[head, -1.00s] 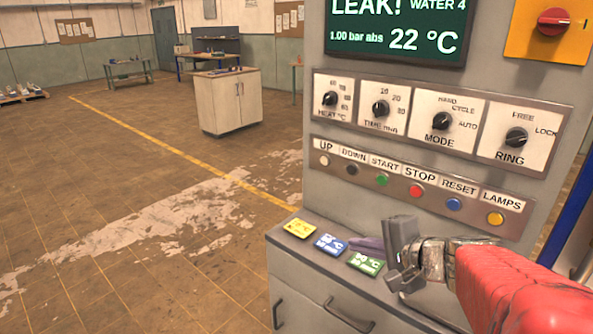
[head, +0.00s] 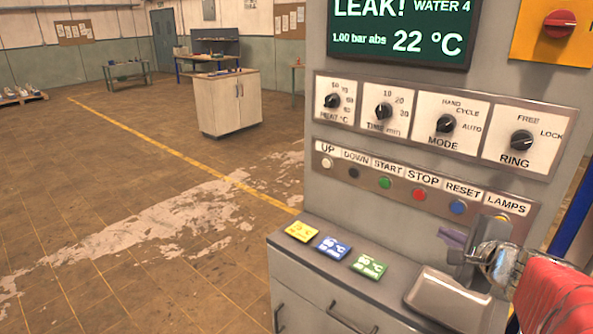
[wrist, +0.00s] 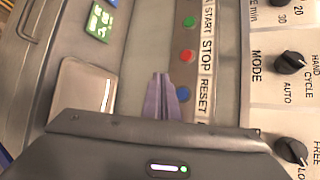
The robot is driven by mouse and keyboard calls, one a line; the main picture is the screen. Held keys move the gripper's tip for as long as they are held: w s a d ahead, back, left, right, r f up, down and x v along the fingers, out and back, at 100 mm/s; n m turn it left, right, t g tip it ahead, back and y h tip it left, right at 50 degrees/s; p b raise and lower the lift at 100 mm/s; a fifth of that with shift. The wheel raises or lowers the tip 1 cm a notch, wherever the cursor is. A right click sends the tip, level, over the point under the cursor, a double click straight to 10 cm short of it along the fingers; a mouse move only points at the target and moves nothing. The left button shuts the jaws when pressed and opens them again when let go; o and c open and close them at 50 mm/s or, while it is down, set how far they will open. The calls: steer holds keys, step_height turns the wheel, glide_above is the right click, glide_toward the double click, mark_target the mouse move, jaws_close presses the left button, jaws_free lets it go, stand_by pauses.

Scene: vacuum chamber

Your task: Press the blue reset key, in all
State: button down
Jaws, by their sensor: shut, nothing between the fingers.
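The blue reset key (head: 457,207) sits in the button row under the RESET label, to the right of the red stop key (head: 419,194). In the wrist view the blue key (wrist: 183,93) shows right beside the purple fingertips of my gripper (wrist: 160,92). My gripper (head: 453,238) is shut and empty. In the head view its fingertips are just below the blue key. I cannot tell whether they touch the panel. The lamps key (head: 501,217) is partly hidden behind my gripper.
The screen (head: 400,30) reads LEAK! and 22 °C. Dials such as the mode dial (head: 445,123) stand above the keys. Yellow, blue and green cards (head: 332,248) and a metal tray (head: 450,298) lie on the ledge below. A red knob (head: 556,23) is at upper right.

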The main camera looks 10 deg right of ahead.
mark_target(457, 208)
steer(key=w+d, duration=0.5)
steer(key=d, duration=0.1)
steer(key=shift+w+d, duration=0.15)
steer(key=shift+d, duration=0.25)
stand_by(1.9)
steer(key=shift+w+d, duration=0.3)
steer(key=shift+w+d, duration=0.25)
steer(key=shift+d, duration=0.1)
stand_by(1.2)
stand_by(0.3)
steer(key=shift+s+a, duration=0.55)
steer(key=shift+a, duration=0.1)
